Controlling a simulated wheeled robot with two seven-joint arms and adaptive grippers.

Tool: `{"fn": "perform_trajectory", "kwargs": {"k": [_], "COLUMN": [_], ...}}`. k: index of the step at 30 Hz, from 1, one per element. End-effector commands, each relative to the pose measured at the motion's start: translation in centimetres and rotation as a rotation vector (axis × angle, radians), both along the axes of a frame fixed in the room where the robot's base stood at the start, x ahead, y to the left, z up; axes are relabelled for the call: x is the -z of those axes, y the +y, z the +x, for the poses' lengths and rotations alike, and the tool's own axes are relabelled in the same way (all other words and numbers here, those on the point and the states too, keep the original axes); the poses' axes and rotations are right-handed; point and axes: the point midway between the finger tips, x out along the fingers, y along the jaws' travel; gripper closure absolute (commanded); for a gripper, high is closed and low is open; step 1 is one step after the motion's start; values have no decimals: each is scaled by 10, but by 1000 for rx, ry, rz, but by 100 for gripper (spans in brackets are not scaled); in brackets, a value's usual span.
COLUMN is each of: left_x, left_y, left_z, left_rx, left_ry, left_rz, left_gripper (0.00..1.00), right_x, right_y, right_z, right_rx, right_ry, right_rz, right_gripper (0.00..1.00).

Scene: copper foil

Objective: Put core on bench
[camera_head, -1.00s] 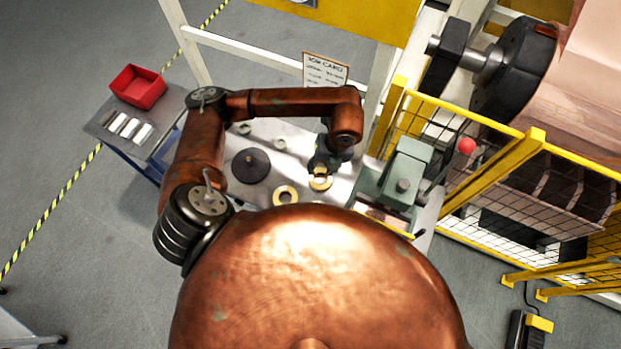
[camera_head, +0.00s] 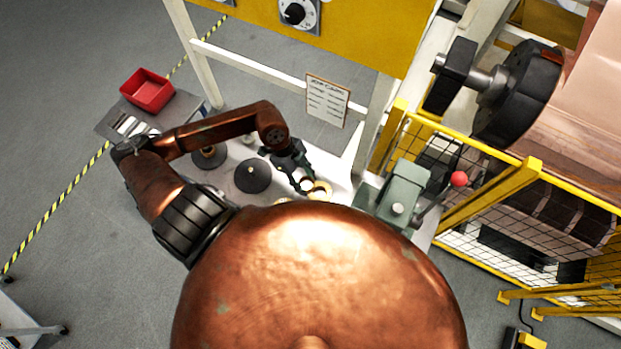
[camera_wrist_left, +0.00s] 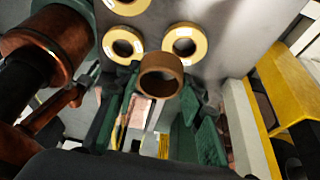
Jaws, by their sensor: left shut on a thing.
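My left gripper (camera_head: 304,184) is low over the bench (camera_head: 335,168), near some yellowish rings (camera_head: 320,190). In the left wrist view, a brown ring-shaped core (camera_wrist_left: 160,75) sits between the green fingertips of this gripper, which are shut on it. Yellow rings with small white labels (camera_wrist_left: 122,45) (camera_wrist_left: 185,43) lie on the grey bench surface beyond it, and another is cut off at the top edge. Whether the held core touches the bench is unclear. My right gripper is not in view.
A dark disc (camera_head: 252,176) and a spool on a dark base (camera_head: 208,156) stand on the bench to the left. A green press (camera_head: 402,194) with a red-knobbed lever (camera_head: 459,179) is at the right, beside a yellow mesh fence (camera_head: 505,190). A red bin (camera_head: 147,90) sits far left.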

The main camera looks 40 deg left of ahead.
Motion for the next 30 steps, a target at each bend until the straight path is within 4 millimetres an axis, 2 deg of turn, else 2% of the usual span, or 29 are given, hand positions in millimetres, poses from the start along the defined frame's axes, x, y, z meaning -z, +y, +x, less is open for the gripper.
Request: {"fn": "perform_trajectory", "kwargs": {"k": [5, 14, 21, 24, 30], "left_x": [4, 33, 73, 86, 98], "left_y": [8, 55, 85, 92, 100], "left_z": [6, 54, 81, 88, 94], "left_rx": [-33, -30, -29, -28, -27], "left_ry": [-5, -5, -5, -5, -6], "left_rz": [-10, -11, -12, -11, -10], "left_gripper": [74, 74, 74, 74, 74], "right_x": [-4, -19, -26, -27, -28], "right_y": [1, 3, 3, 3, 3], "right_z": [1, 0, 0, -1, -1], "right_rx": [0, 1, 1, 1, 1], "right_ry": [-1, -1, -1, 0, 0], "right_rz": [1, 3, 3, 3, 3], "right_gripper": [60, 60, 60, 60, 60]}}
